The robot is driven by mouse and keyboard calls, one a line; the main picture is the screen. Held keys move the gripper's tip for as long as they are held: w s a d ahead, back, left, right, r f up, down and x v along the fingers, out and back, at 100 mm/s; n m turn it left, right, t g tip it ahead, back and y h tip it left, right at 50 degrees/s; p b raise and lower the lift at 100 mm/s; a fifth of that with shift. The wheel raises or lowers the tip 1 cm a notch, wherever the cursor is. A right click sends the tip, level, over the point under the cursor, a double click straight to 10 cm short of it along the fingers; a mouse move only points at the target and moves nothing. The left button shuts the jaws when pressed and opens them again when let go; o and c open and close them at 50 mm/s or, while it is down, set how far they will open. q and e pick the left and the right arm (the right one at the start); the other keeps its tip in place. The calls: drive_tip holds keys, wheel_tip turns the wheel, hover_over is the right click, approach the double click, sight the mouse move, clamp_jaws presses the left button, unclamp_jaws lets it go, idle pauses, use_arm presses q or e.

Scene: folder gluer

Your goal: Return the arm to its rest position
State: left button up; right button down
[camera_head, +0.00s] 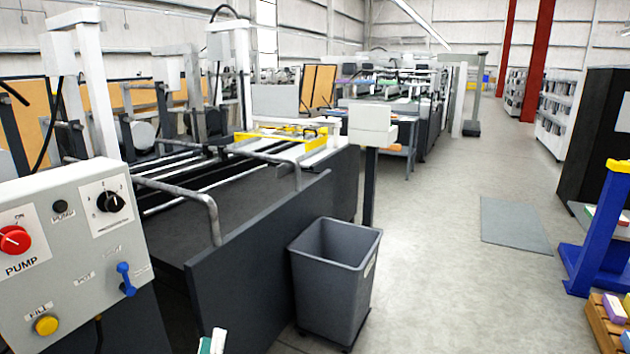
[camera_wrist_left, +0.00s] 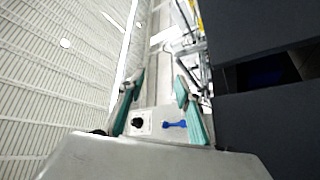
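My left gripper (camera_wrist_left: 160,82) is open in the left wrist view. Its two teal-padded fingers stand apart with nothing held between them. Beyond them shows part of the grey control panel, with the black selector knob (camera_wrist_left: 138,123) and the blue lever (camera_wrist_left: 175,124). In the head view only a small green and white tip of the left gripper (camera_head: 212,342) shows at the bottom edge, to the right of the control panel (camera_head: 75,235) and apart from it. The rest of that arm is out of the picture. My right gripper is in neither view.
The panel carries a red pump knob (camera_head: 14,239) and a yellow button (camera_head: 46,325). A grey bin (camera_head: 335,275) stands beside the machine's dark side wall (camera_head: 262,250). Clear floor (camera_head: 430,240) lies to the right, before a blue stand (camera_head: 597,250) and a wooden pallet (camera_head: 605,325).

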use_arm(q)
drive_tip(key=s+f+m+g+h, duration=0.2)
drive_tip(key=s+f+m+g, duration=0.3)
drive_tip(key=s+f, duration=0.6)
drive_tip(key=s+d+f+m+g+h, duration=0.1)
drive_tip(key=s+f+m+g, duration=0.5)
drive_tip(key=s+f+m, duration=0.4)
wheel_tip(320, 180, down, 4)
drive_tip(key=shift+s+d+h, duration=0.25)
drive_tip(key=shift+s+h, duration=0.15)
drive_tip(key=shift+s, duration=0.2)
